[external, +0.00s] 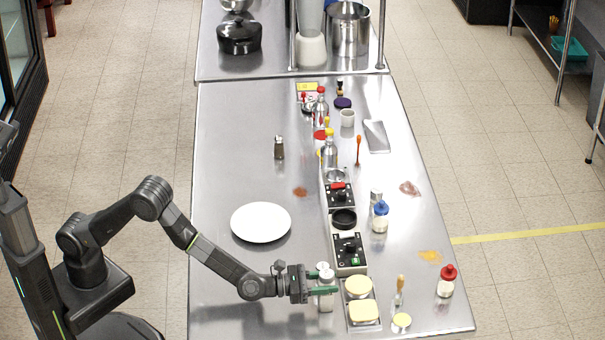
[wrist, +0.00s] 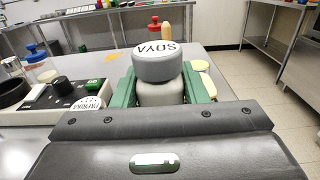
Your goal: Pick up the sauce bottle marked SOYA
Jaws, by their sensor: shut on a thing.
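The sauce bottle marked SOYA (wrist: 158,66) has a grey body and a grey cap with a white top, its lettering upside down in the wrist view. It is upright between the two green fingers of my gripper (wrist: 160,90), which is shut on it. In the external view my gripper (external: 322,290) reaches in from the left at the near end of the steel counter, and the bottle (external: 326,303) shows between and below the fingers. Whether its base touches the counter is hard to tell. The lower body is hidden in the wrist view.
A white-topped shaker marked PAPRIKA (wrist: 88,103) stands close beside the left finger. A red-capped bottle (external: 446,283) and blue-capped bottle (external: 380,218) stand right. A white plate (external: 261,222) lies left.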

